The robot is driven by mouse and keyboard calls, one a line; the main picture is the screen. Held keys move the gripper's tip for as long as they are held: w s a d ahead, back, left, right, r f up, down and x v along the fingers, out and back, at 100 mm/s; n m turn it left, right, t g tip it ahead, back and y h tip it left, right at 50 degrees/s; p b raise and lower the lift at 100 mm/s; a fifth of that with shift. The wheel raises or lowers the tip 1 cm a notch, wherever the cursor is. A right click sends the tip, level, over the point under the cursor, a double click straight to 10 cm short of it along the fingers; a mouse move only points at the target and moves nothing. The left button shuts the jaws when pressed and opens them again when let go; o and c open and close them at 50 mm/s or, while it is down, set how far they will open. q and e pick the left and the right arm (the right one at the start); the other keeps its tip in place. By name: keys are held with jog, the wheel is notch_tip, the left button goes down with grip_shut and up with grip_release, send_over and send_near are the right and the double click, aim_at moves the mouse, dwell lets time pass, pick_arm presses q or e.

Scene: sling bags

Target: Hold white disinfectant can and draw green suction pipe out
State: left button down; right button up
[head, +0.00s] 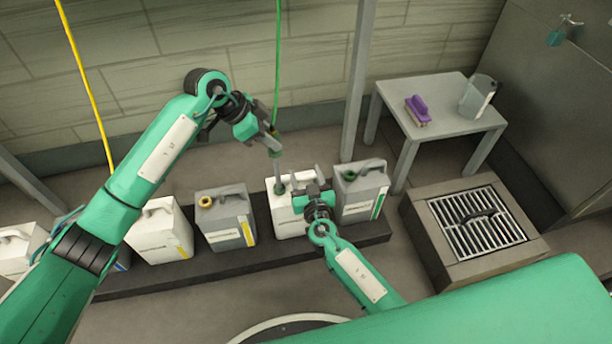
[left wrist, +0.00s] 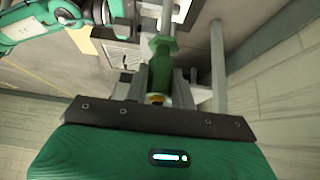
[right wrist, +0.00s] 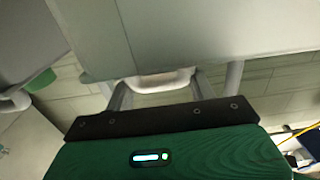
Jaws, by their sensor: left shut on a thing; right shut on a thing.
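The white disinfectant can (head: 283,226) stands on the dark low plinth, between two grey cans. My right gripper (head: 309,181) is shut on its handle; the right wrist view shows the white handle (right wrist: 160,82) between the fingers. The green suction pipe's collar (head: 274,147) is held by my left gripper (head: 271,136) above the can; it also shows in the left wrist view (left wrist: 161,62). Its grey tube (head: 278,170) runs down to the can's mouth (head: 280,189). The tube's lower end is hidden. The green hose (head: 278,60) rises from the collar.
A grey can (head: 362,199) is close on the right, another grey can (head: 222,222) on the left, with a white can (head: 158,233) beyond. A grey post (head: 357,80) rises behind. A table (head: 443,112) with a purple brush (head: 417,110) and a floor grate (head: 480,222) are right.

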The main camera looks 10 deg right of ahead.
pick_arm(q)
jog(key=shift+r, duration=3.7)
notch_tip(320, 180, up, 4)
pick_arm(e)
jog(key=o, duration=1.3)
jog(key=shift+c, duration=0.2)
jog(key=s, duration=1.2)
